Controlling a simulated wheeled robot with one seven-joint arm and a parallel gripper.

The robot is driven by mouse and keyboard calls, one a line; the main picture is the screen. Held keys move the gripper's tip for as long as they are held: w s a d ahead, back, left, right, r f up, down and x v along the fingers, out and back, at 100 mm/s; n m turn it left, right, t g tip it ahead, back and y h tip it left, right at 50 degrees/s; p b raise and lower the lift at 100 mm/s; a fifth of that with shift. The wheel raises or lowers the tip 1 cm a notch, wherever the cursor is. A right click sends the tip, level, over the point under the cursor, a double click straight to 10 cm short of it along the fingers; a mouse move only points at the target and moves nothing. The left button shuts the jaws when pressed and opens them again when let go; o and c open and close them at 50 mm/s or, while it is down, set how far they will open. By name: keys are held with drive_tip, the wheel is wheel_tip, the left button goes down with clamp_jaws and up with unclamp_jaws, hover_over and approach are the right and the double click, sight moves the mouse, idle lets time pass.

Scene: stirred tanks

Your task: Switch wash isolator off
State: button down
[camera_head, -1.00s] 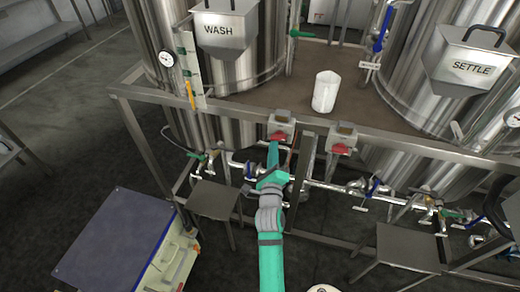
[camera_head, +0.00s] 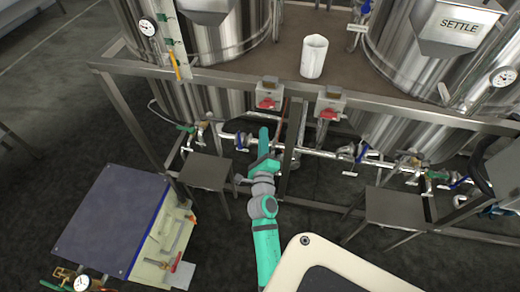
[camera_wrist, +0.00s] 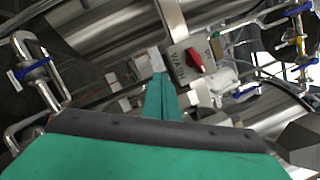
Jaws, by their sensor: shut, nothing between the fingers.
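The wash isolator is a small grey box (camera_head: 269,90) with a red handle (camera_head: 266,103), mounted on the frame rail below the left tank. In the wrist view, its plate reads WASH, and the red handle (camera_wrist: 195,59) is right of my fingers. Whether the handle stands at on or off I cannot tell. My gripper (camera_head: 264,134) is shut and empty, a little below the box in the head view and apart from the handle. In the wrist view, the teal fingers (camera_wrist: 160,98) point up at the rail beside the plate.
A white jug (camera_head: 313,57) stands on the deck above. Pipes with valves (camera_head: 330,153) run below the rail. Small grey stands (camera_head: 206,171) and a blue-topped cabinet (camera_head: 110,220) occupy the floor.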

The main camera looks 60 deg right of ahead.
drive_tip(key=shift+s+a+f, duration=0.2)
drive_tip(key=shift+s+a, duration=0.05)
drive_tip(key=shift+a, duration=0.55)
drive_tip(key=shift+s+a+f, duration=0.2)
drive_tip(key=shift+s+a, duration=0.05)
drive_tip(key=shift+a, duration=0.55)
drive_tip(key=shift+s+a+f, duration=0.2)
drive_tip(key=shift+s+a, duration=0.05)
drive_tip(key=shift+a, duration=0.55)
drive_tip(key=shift+s, duration=0.15)
